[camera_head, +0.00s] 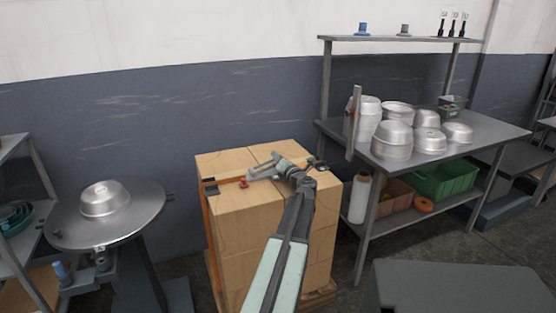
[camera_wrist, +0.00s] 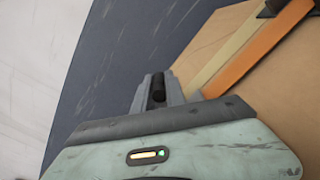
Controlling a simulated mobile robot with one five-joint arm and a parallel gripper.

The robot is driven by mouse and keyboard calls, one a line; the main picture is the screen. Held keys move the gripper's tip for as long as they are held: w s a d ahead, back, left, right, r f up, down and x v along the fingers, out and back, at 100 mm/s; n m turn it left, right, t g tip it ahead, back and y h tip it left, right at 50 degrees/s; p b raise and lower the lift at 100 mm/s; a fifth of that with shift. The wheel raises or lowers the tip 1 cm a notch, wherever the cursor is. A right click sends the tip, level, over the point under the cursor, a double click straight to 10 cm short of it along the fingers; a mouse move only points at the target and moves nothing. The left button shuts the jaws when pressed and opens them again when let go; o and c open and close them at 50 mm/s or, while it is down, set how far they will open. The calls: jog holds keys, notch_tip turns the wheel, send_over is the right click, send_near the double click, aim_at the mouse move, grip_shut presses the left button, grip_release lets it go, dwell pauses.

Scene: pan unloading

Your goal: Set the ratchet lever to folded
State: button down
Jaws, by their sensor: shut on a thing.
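Stacked cardboard boxes (camera_head: 235,215) carry an orange strap (camera_head: 208,225), which runs down their left side and over the top. The ratchet, with a red part (camera_head: 243,182), sits on the box top. A grey lever (camera_head: 262,173) extends from it to the right, toward my gripper; its exact angle is hard to tell. My gripper (camera_head: 278,163) is over the box top. In the wrist view my gripper (camera_wrist: 159,84) is shut on a dark, round bar (camera_wrist: 158,94), seemingly the lever's handle. The orange strap (camera_wrist: 262,48) passes right of the fingers there.
A round turntable (camera_head: 140,215) with a metal pan (camera_head: 104,198) stands at the left. A grey workbench (camera_head: 480,132) with several pans stands at the right, with a green crate (camera_head: 445,182) below. A grey surface (camera_head: 455,290) is at the front right. A wall is behind the boxes.

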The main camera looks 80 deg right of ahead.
jog(key=shift+s+d, duration=0.15)
jog(key=shift+s, duration=0.25)
jog(key=c, duration=1.4)
grip_release()
jog(key=shift+o, duration=0.2)
jog(key=shift+w, duration=0.15)
jog(key=v, duration=0.8)
